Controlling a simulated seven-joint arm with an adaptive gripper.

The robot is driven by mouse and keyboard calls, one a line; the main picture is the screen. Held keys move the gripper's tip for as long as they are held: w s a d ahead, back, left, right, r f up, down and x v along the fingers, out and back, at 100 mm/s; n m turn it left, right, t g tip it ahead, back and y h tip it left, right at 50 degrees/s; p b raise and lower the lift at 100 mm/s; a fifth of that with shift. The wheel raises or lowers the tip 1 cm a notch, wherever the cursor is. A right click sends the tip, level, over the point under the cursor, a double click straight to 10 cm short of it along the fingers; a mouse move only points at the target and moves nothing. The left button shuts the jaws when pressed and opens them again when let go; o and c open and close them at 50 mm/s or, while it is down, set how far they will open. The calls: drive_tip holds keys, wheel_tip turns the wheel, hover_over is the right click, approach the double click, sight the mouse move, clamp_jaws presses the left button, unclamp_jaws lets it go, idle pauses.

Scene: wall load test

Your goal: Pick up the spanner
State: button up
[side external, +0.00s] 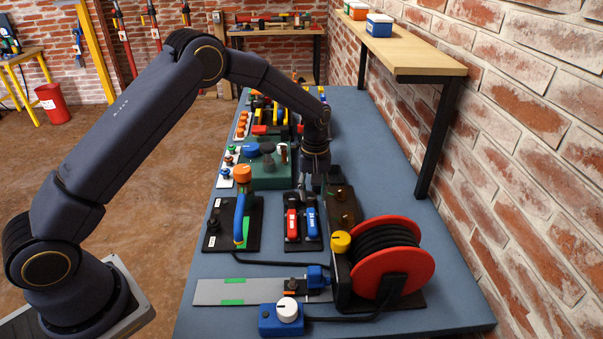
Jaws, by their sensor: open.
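I cannot single out the spanner with certainty. A red-handled tool (292,224) and a blue-handled tool (313,223) with white markings lie side by side on a black holder (303,243) in mid-table; either may be a spanner, and their far ends are partly hidden by my gripper. My gripper (310,190) points down just beyond these handles, close above the holder's far end. Its fingers are small and dark here. It is open, and I see nothing held in it.
A red cable reel (405,262) stands at the front right. A green box (270,175) stands behind. A wooden shelf (400,50) juts from the brick wall at right.

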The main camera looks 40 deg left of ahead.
sight(312, 215)
wheel_tip(312, 215, down, 8)
drive_tip(key=shift+a+f, duration=0.15)
drive_tip(key=shift+f, duration=0.05)
idle(0.3)
clamp_jaws()
